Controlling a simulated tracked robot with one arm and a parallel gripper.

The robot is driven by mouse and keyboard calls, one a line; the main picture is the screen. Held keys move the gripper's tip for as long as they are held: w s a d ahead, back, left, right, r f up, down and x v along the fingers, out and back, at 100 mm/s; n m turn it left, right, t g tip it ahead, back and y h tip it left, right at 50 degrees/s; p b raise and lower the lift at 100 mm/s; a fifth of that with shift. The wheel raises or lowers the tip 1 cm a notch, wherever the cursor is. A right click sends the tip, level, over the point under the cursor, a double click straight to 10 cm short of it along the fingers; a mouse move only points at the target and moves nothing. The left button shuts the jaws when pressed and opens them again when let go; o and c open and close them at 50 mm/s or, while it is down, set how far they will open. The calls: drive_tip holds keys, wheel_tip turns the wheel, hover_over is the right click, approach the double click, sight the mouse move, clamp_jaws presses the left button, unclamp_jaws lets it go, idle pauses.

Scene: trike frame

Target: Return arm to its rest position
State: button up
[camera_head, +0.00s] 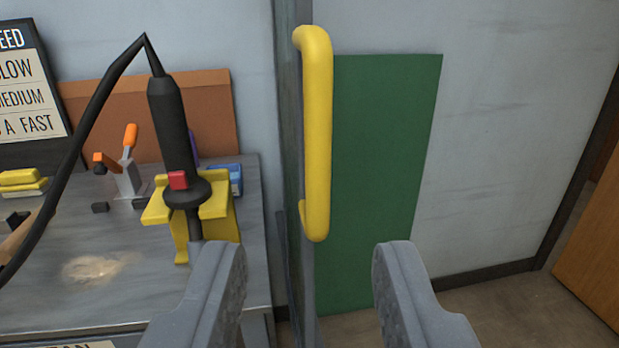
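My gripper (308,265) shows at the bottom of the camera_head view as two grey fingers spread wide apart. Nothing is between the fingers at their tips. A vertical yellow handle (318,130) is ahead of and above the gap, fixed to a narrow grey upright edge. The fingers appear apart from the handle, though the exact distance is hard to tell. The rest of my arm is out of view.
A grey workbench (70,290) on the left carries a black corded tool (172,125) in a yellow holder (222,215), near the left finger. A green panel (385,170) is on the wall behind the handle. Open floor (530,310) and a wooden door-like panel (595,255) lie right.

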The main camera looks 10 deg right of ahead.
wheel_tip(320, 180, up, 22)
drive_tip(key=w+a+n+y+p, duration=0.1)
drive_tip(key=a+n+y+p, duration=0.15)
drive_tip(key=y, duration=0.35)
drive_tip(key=s+d+r+g+h+p, duration=0.1)
drive_tip(key=s+d+r, duration=0.5)
drive_tip(key=r, duration=0.3)
drive_tip(key=s+d+r+g+h+p, duration=0.1)
drive_tip(key=s+d+r, duration=0.6)
drive_tip(key=r, duration=0.1)
drive_tip(key=shift+r, duration=0.4)
